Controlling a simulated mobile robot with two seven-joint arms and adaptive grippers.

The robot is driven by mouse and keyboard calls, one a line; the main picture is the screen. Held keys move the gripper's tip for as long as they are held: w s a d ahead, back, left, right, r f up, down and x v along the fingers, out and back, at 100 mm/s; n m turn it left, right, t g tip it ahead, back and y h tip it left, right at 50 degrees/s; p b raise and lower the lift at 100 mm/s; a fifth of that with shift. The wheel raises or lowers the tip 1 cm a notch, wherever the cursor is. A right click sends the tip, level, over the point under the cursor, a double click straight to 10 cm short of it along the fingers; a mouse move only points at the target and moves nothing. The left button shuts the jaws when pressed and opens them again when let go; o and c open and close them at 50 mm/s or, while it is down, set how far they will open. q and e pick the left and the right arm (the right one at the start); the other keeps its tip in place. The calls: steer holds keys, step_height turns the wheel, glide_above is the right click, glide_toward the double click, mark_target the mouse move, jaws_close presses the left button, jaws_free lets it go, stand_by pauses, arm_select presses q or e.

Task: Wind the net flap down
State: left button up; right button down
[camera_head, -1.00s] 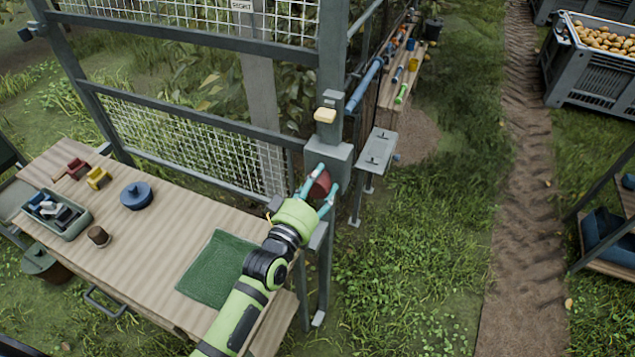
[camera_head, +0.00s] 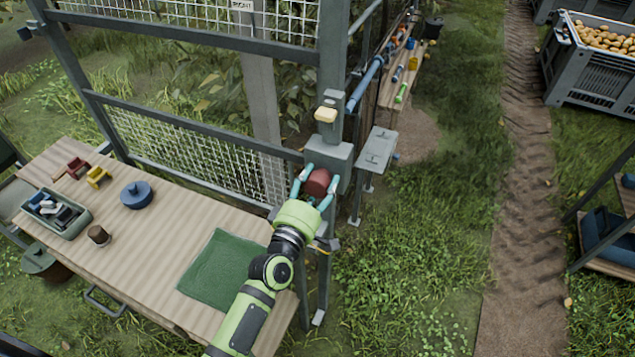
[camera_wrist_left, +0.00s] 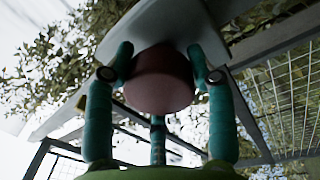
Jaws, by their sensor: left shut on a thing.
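The net flap (camera_head: 196,146) is a wire-mesh panel under a grey bar, hung in the metal frame behind the table. An open gap lies between it and the upper mesh panel (camera_head: 200,17). A dark red round knob (camera_head: 319,183) sits on the grey winder box (camera_head: 328,158) on the post at the flap's right end. My left gripper (camera_head: 316,187) is shut on the knob, with fingers on both sides of it. The left wrist view shows the red knob (camera_wrist_left: 159,80) between the teal fingers (camera_wrist_left: 160,85). My right gripper is out of view.
The wooden table (camera_head: 150,250) holds a green mat (camera_head: 222,268), a blue pot (camera_head: 136,195), a tray (camera_head: 60,222) and small items. A grey box on a stand (camera_head: 377,150) is right of the post.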

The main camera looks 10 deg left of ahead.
arm_select(q)
steer(key=shift+d+f+n, duration=0.15)
steer(key=shift+d+n, duration=0.05)
steer(key=shift+n, duration=0.2)
steer(key=o, duration=1.2)
steer(key=v, duration=1.2)
